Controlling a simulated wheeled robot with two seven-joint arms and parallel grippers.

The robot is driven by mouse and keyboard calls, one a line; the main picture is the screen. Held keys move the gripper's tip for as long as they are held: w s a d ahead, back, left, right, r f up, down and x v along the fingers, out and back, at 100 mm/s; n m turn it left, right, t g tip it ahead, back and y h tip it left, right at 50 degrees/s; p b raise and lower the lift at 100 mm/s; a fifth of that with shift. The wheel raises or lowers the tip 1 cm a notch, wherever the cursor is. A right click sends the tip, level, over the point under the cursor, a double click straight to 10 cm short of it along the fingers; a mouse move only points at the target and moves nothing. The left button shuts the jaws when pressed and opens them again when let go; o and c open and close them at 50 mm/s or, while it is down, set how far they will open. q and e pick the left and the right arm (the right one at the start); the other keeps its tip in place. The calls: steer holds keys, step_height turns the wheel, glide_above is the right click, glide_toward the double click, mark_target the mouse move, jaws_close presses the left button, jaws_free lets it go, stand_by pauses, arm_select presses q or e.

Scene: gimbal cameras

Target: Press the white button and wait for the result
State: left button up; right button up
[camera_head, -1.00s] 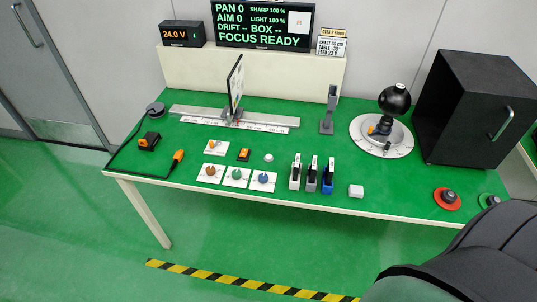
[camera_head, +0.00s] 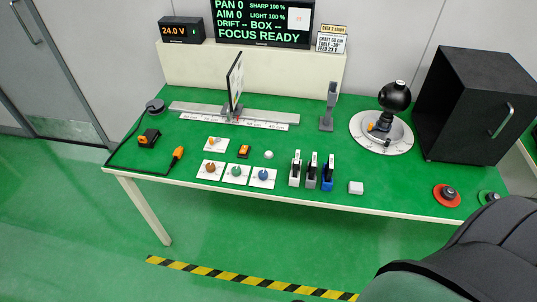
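A small white round button (camera_head: 268,155) sits on the green table (camera_head: 330,200), just right of a small orange-and-black switch (camera_head: 244,152). The dashes after DRIFT and BOX show no values. Neither gripper is clearly in view, and nothing touches the button.
Three knobs (camera_head: 236,172) stand in front of the button, and upright holders (camera_head: 312,172) to its right. A black ball on a round base (camera_head: 395,97), a black box (camera_head: 478,105) and a red-ringed knob (camera_head: 447,195) are at the right. A dark shape, probably mine, covers the lower right corner.

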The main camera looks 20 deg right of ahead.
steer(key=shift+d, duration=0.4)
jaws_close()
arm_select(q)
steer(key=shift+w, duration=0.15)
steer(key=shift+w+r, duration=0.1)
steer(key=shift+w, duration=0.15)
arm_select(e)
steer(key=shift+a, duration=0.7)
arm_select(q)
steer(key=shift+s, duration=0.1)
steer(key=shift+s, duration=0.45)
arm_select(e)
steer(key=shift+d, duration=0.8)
